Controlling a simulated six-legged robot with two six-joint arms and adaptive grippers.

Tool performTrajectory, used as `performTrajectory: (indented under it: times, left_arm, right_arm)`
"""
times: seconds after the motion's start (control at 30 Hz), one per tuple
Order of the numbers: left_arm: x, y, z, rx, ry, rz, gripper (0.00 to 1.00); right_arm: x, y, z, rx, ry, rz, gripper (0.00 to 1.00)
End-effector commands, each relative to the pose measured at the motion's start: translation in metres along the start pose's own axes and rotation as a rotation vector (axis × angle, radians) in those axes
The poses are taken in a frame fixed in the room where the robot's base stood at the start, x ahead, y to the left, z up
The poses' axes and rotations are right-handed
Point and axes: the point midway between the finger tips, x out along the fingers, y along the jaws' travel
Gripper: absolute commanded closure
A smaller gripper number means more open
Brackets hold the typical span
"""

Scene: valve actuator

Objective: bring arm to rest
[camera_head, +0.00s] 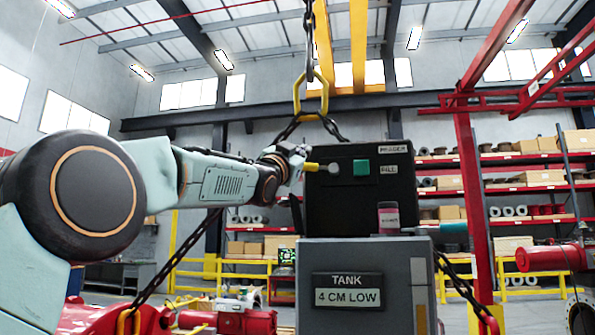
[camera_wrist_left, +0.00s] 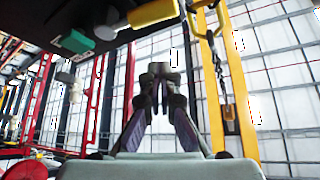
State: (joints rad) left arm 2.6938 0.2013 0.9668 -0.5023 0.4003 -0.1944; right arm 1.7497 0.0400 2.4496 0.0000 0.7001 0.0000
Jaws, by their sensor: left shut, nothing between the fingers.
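My left arm comes in from the left in the head view. Its gripper (camera_head: 297,155) is at the left side of a black control box (camera_head: 345,210), near a short yellow handle (camera_head: 313,167) with a grey round end. From the head view I cannot tell whether they touch. In the left wrist view the gripper's fingers (camera_wrist_left: 161,75) are shut together with nothing between them, and the yellow handle (camera_wrist_left: 153,13) lies beyond them at the top edge, apart in the picture. My right gripper is not in view.
The box has a green square button (camera_head: 361,168) and labels reading HEADER and FILL. Red shelving (camera_head: 510,185) stands behind.

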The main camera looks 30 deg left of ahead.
Motion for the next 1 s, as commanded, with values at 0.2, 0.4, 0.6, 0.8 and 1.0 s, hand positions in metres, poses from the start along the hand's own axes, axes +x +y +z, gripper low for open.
performTrajectory:
  times: [0.2,0.4,0.6,0.8,1.0]
  left_arm:
    - [-0.029,0.006,0.001,-0.001,0.002,-0.001,1.00]
    - [-0.045,0.009,-0.001,0.000,0.002,-0.001,1.00]
    - [-0.050,0.010,-0.002,-0.001,0.001,-0.001,1.00]
    - [-0.049,0.009,-0.003,-0.001,0.002,-0.001,1.00]
    - [-0.050,0.009,-0.003,-0.001,0.002,-0.001,1.00]
  right_arm:
    - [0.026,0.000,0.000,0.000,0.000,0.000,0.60]
    - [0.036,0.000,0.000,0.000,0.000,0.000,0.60]
    - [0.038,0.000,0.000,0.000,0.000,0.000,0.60]
    - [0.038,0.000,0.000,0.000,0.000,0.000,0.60]
    - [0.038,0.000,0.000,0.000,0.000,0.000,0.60]
